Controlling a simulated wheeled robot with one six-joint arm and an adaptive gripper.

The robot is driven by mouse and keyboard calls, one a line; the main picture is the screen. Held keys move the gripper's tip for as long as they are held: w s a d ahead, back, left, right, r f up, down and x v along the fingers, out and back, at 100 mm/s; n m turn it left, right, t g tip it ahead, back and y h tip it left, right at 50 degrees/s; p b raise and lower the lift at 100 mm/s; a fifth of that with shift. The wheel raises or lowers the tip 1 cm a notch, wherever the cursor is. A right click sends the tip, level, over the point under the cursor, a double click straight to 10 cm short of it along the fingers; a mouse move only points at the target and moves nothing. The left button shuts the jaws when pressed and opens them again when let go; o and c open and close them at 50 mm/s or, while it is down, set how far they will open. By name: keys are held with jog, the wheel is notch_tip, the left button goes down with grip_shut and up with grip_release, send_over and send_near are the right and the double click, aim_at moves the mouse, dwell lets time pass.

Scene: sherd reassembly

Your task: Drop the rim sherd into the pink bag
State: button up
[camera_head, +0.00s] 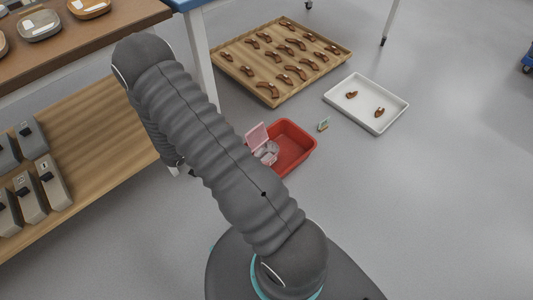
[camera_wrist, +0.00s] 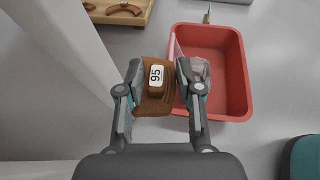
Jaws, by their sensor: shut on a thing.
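My gripper (camera_wrist: 159,70) is shut on a brown rim sherd (camera_wrist: 155,100) with a white label reading 95. The sherd is held above the floor, just left of the red bin (camera_wrist: 243,85) in the wrist view. In the head view my arm hides the gripper and sherd. The pink bag (camera_head: 257,137) shows as a translucent pinkish flap at the left side of the red bin, with clear, crumpled material inside. In the wrist view the bag (camera_wrist: 201,70) is partly hidden behind the right finger.
A wooden tray (camera_head: 223,83) with several sherds and a white tray (camera_head: 358,112) with two sherds lie on the floor. A small card-like item (camera_head: 323,124) sits right of the bin. White table legs (camera_head: 202,62) stand close by.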

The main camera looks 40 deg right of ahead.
jog(key=s+d+f+m+g+b, duration=0.2)
jog(key=s+d+f+m+g, duration=0.15)
jog(key=d, duration=0.45)
jog(key=s+d+f+m+g+b, duration=0.1)
jog(key=s+d+f+m+g, duration=0.2)
jog(key=d, duration=0.6)
notch_tip(320, 180, down, 6)
jog(key=b, duration=0.3)
jog(key=shift+w+b, duration=0.3)
jog(key=shift+a+n+g, duration=0.1)
jog(key=shift+n+g, duration=0.15)
jog(key=o, duration=1.2)
jog(key=shift+a, duration=0.1)
jog(key=v, duration=1.1)
jog(key=shift+w+a+r, duration=0.15)
jog(key=shift+a+r, duration=0.1)
jog(key=shift+a, duration=0.05)
